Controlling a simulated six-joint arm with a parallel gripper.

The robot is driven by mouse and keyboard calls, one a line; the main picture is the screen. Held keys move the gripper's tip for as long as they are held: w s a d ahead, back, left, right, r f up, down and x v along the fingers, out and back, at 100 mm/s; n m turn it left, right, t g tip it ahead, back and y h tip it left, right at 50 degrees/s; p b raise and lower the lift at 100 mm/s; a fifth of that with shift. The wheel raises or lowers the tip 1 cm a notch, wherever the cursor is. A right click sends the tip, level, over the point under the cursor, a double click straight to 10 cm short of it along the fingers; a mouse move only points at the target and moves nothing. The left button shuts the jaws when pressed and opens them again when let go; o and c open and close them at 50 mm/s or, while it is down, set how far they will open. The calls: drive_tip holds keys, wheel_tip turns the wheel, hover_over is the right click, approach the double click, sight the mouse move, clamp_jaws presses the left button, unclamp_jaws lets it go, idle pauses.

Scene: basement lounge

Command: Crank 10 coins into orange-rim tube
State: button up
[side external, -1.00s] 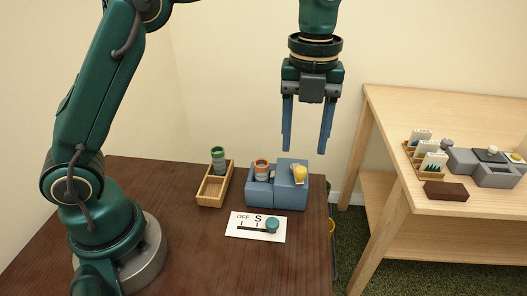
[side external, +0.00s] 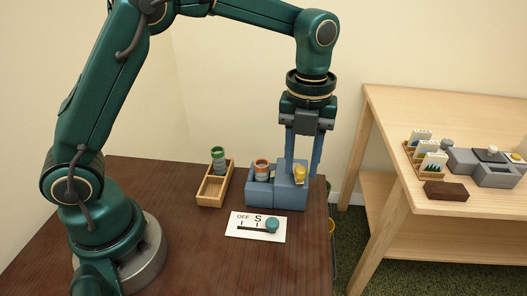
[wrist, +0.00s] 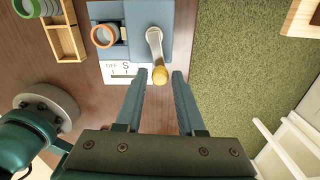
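The orange-rim tube (side external: 262,170) stands upright in the left part of the blue coin machine (side external: 262,199); its ring also shows in the wrist view (wrist: 104,35). The crank's yellow knob (side external: 299,174) is on the machine's right block; in the wrist view the knob (wrist: 160,75) sits at the end of a pale crank arm (wrist: 154,42). My gripper (side external: 303,173) is open, fingers pointing down around the height of the knob. In the wrist view the fingertips (wrist: 160,72) lie on either side of the knob, with gaps. No coins can be made out.
A green-rim tube (side external: 218,155) stands in a wooden tray (side external: 204,199) left of the machine. A white card with a slider (side external: 247,226) marked OFF and S lies in front. A light wooden table (side external: 395,112) with other items stands at the right, beyond the dark table's edge.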

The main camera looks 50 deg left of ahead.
clamp_jaws()
